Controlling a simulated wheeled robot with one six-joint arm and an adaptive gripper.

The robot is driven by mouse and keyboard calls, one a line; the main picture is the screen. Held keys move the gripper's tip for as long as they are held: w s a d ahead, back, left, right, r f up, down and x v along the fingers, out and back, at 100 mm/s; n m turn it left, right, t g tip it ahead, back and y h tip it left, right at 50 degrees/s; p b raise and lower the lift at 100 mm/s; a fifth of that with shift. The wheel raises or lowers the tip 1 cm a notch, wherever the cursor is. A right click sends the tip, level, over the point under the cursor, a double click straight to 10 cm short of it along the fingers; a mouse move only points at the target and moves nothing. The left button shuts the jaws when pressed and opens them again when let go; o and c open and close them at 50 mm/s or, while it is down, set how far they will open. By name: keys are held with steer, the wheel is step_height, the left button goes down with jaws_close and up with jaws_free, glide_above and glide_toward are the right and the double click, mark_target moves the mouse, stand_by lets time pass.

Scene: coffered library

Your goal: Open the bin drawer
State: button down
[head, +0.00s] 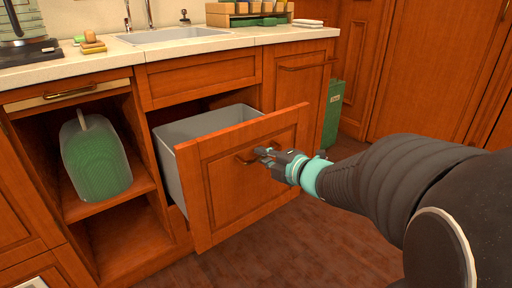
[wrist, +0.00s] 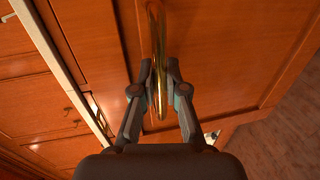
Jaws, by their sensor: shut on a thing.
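The bin drawer (head: 232,182) has a reddish wood front panel and stands pulled out from the cabinet under the sink. A grey bin (head: 208,125) sits inside it, behind the panel, and its interior is partly visible. My gripper (head: 266,154) is at the drawer front, on its handle. In the wrist view, my gripper (wrist: 160,95) has its two fingers closed around the brass bar handle (wrist: 157,40), one on each side.
An open shelf with a green-filled translucent container (head: 95,158) is left of the drawer. A closed cabinet door (head: 298,75) is to the right, with a green bin (head: 332,115) beyond it. The counter (head: 100,65) with the sink (head: 180,35) lies above. The floor (head: 290,240) before the drawer is clear.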

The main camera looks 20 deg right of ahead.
steer(key=shift+f+v, duration=0.2)
steer(key=shift+v, duration=0.8)
steer(key=shift+f+v, duration=0.2)
steer(key=shift+v, duration=0.75)
steer(key=shift+s, duration=0.1)
steer(key=c, duration=1.2)
jaws_free()
steer(key=v, duration=0.7)
steer(key=shift+s+d, duration=0.2)
